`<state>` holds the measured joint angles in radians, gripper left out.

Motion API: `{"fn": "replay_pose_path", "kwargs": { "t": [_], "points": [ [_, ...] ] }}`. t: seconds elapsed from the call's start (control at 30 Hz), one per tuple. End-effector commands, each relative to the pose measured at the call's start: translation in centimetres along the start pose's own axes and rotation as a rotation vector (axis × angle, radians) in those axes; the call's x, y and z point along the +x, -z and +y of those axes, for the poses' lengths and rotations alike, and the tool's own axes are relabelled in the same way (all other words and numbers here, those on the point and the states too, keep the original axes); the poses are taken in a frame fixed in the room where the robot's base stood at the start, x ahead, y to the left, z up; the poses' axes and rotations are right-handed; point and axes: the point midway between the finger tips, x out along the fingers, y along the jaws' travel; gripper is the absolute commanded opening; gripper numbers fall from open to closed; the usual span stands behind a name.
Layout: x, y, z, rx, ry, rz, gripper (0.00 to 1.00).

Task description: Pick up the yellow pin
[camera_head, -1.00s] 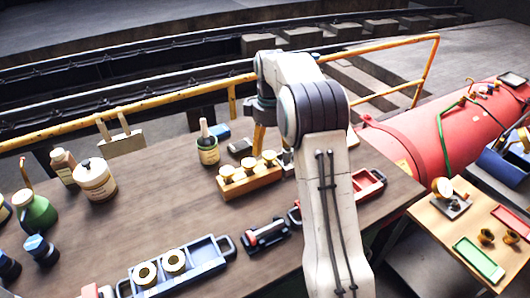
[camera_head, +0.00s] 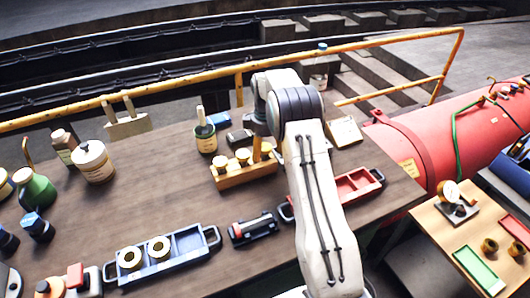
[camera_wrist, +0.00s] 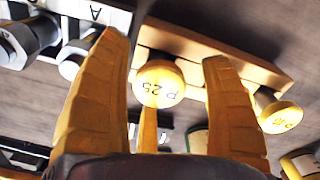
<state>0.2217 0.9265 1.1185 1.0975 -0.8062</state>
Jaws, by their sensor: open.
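A wooden block (camera_head: 247,175) on the brown table holds several yellow-topped pins, including one at its left (camera_head: 220,164) and one in its middle (camera_head: 242,156). My gripper (camera_head: 258,148) is low over the block's right end in the head view, partly behind my arm. In the wrist view my gripper (camera_wrist: 165,95) is open. Its orange fingers stand apart, with the round yellow pin head marked P 25 (camera_wrist: 160,80) between them. Whether a finger touches it is unclear. A second yellow head (camera_wrist: 281,117) is outside the right finger, by the block (camera_wrist: 200,48).
A green can with a brush (camera_head: 206,140) and a dark box (camera_head: 240,138) stand behind the block. A blue tray (camera_head: 190,246) with brass rings and a red tray (camera_head: 358,184) are in front and right. The left-middle tabletop is clear.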

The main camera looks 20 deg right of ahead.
Motion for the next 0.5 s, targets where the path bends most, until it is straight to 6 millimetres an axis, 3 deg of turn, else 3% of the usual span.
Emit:
{"fn": "replay_pose_path", "kwargs": {
  "t": [0.2,0.5],
  "points": [
    [1.7,0.0,0.0,0.0,0.0,0.0,0.73],
    [1.9,0.0,0.0,0.0,-0.001,0.001,0.73]
  ]
}}
